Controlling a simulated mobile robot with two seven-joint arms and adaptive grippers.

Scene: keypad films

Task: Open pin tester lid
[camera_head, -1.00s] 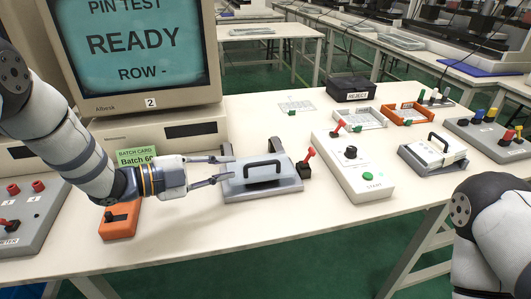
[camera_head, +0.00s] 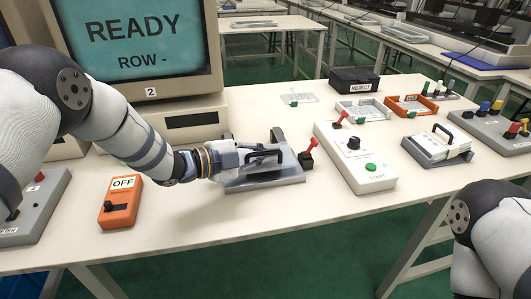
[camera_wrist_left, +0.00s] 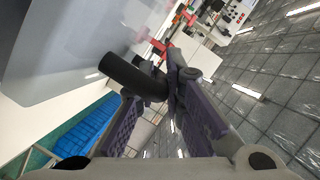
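The pin tester (camera_head: 265,184) is a low grey box on the table, with a pale grey lid (camera_head: 288,168) and a black handle (camera_head: 268,153) on top. The lid looks down on the box; I cannot tell if it is slightly raised. My left gripper (camera_head: 262,157) reaches it from the left, its fingers closed around the handle. In the left wrist view the handle (camera_wrist_left: 132,76) lies between the fingers of this gripper (camera_wrist_left: 152,82), which partly hide it. The lid also fills the upper left there. My right gripper is out of view; only my right arm shows.
A red lever (camera_head: 308,150) stands right of the tester, then a white START panel (camera_head: 355,160). An orange OFF switch box (camera_head: 120,204) lies at the front left under my arm. A monitor (camera_head: 140,45) stands behind. The table's front middle is clear.

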